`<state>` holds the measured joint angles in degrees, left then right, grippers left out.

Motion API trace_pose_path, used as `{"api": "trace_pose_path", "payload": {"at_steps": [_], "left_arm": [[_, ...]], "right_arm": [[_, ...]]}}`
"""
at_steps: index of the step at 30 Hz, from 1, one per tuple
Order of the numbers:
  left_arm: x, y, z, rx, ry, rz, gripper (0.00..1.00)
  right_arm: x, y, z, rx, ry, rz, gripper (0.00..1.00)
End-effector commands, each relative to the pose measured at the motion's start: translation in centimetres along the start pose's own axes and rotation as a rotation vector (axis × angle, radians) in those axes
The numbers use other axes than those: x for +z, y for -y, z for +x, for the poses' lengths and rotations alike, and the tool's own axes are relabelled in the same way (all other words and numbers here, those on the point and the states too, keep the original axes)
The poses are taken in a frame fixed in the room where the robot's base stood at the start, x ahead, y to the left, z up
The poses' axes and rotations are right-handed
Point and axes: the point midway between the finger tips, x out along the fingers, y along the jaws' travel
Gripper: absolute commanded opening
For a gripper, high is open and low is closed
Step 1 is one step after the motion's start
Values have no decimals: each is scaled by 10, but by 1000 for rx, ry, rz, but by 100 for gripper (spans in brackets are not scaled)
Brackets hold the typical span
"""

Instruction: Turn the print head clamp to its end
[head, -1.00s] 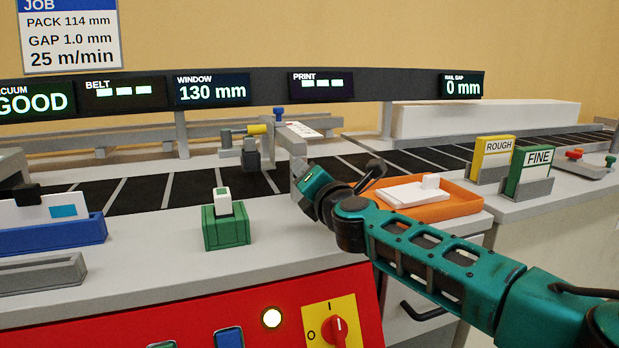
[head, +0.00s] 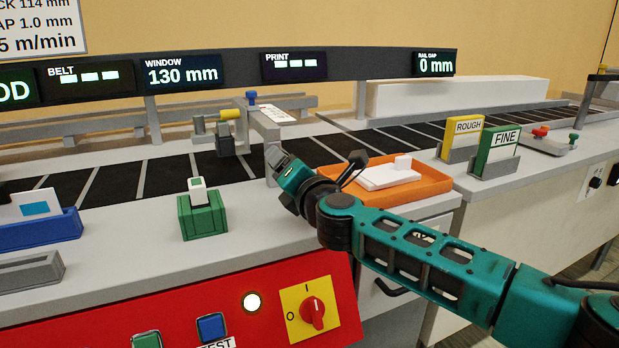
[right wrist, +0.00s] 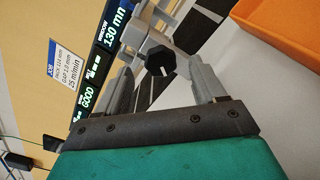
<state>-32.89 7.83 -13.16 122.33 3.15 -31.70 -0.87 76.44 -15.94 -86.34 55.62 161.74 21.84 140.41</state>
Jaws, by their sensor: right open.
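The print head assembly (head: 226,140) stands over the belt on a grey bracket, with a yellow cylinder (head: 230,114) on its side and a blue knob (head: 251,97) on top. Which part is the clamp cannot be told for certain. My right gripper (head: 275,160) is just right of the assembly, its fingers partly hidden by my wrist. In the right wrist view my right gripper (right wrist: 161,66) is open, and a black faceted knob (right wrist: 159,61) appears between its fingers. Contact cannot be told. My left gripper is not in view.
A green holder (head: 202,216) with a white block stands in front of the belt. An orange tray (head: 430,186) lies under and beyond my right arm. ROUGH (head: 461,140) and FINE (head: 495,150) cards stand at right. A red panel (head: 255,325) with a rotary switch is in front.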

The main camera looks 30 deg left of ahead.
Motion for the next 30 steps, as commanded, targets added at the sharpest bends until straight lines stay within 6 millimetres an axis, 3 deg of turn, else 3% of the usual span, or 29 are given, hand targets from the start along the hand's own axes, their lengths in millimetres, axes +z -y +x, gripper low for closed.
{"api": "trace_pose_path", "payload": {"at_steps": [18,30], "left_arm": [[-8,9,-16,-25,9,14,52],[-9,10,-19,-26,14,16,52]], "right_arm": [[1,0,-82,-2,-1,3,70],[0,1,-100,-1,0,-1,70]]}}
